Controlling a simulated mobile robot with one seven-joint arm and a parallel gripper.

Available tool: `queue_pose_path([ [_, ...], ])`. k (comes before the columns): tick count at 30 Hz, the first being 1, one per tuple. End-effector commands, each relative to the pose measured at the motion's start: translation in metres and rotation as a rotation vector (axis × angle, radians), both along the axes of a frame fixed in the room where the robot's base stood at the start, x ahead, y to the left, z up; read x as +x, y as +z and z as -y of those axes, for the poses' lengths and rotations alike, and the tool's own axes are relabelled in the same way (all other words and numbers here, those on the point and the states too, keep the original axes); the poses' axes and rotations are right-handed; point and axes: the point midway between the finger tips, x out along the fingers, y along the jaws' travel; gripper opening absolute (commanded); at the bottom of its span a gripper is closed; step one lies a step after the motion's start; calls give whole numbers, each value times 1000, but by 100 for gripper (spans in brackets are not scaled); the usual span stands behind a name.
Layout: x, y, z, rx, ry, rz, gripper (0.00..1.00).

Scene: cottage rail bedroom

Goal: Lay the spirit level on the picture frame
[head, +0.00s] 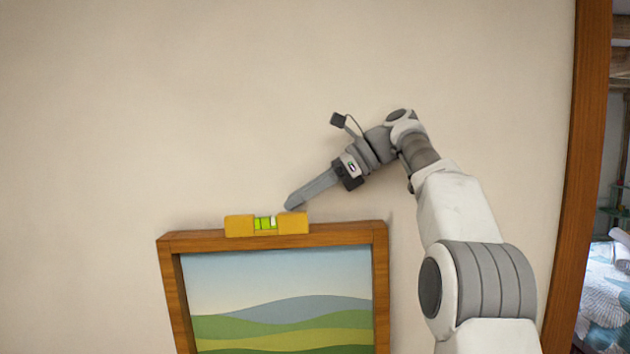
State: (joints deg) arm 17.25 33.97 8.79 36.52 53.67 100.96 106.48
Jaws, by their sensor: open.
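The yellow spirit level (239,226), with a green vial at its middle, lies lengthwise along the top edge of the wooden picture frame (381,270). The frame is against the wall and holds a landscape of hills; its lower part is cut off by the picture's bottom edge. My gripper (292,203) comes down from the upper right, its fingertips just above the right part of the level. It is open and holds nothing. I cannot tell whether a fingertip touches the level.
The plain beige wall (150,110) is bare above and left of the frame. A wooden post (585,150) stands at the right. Beyond it an opening shows part of a bed (605,285) and shelves.

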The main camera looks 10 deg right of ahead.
Motion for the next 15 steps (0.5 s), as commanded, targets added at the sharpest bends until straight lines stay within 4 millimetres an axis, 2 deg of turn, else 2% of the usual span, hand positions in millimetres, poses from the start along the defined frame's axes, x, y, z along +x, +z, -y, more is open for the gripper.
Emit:
queue_pose_path([
  [5, -2, 10, 18, 1, 0, 2, 62],
  [15, -4, 20, 29, 3, 4, 1, 62],
])
